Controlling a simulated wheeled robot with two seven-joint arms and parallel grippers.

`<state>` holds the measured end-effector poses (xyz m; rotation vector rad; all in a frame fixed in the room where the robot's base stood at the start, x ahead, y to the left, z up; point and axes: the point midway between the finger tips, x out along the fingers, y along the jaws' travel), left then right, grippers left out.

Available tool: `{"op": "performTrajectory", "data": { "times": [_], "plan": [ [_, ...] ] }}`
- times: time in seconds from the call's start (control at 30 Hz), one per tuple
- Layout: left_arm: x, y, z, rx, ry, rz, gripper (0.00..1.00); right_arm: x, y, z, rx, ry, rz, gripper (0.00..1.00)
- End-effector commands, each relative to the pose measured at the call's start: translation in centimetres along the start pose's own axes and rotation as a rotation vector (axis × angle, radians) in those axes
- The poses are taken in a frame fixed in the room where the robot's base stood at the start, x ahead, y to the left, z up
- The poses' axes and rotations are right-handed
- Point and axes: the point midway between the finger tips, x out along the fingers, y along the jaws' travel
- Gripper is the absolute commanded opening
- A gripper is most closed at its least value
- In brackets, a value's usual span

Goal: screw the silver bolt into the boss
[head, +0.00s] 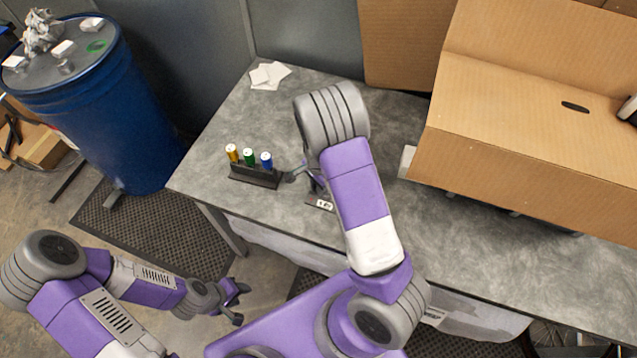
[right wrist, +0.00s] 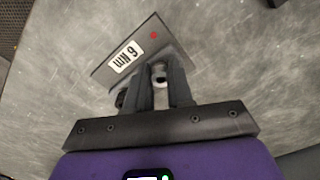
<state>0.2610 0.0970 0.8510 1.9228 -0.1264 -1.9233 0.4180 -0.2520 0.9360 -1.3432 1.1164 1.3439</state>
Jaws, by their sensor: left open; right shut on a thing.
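My right gripper (right wrist: 161,86) is shut on a small silver-grey cylindrical thing (right wrist: 159,75), which looks like the silver bolt. It is over the edge of a dark plate (right wrist: 105,72) with a white label and a red dot. The boss itself is hidden, and I cannot tell whether the bolt touches it. In the head view the plate (head: 311,201) lies near the table's front edge, partly behind my right arm. My right gripper (head: 315,186) is partly hidden there too. My left gripper (head: 238,301) is open and empty, low in front of the table.
A dark rack (head: 256,178) with gold, green and blue-topped cylinders stands left of my right gripper. A large cardboard box (head: 520,150) fills the table's right. White papers (head: 268,76) lie at the back. A blue drum (head: 110,120) stands left of the table.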

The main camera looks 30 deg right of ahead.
Motion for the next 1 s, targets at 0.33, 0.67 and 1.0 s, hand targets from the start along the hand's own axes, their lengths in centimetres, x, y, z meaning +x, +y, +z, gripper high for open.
{"op": "performTrajectory", "data": {
  "times": [0.33,0.67,1.0],
  "plan": [
    [-1.9,0.7,0.1,0.000,0.001,0.000,0.43,-0.1,-0.2,-0.1,0.319,0.002,-0.001,0.00],
    [-2.6,1.0,0.1,0.000,0.000,0.000,0.43,-0.3,-0.2,-0.1,0.414,0.002,0.001,0.00],
    [-4.2,1.6,0.2,0.000,0.000,0.000,0.43,-0.1,-0.4,-0.2,0.719,0.001,0.000,0.00]
  ]
}}
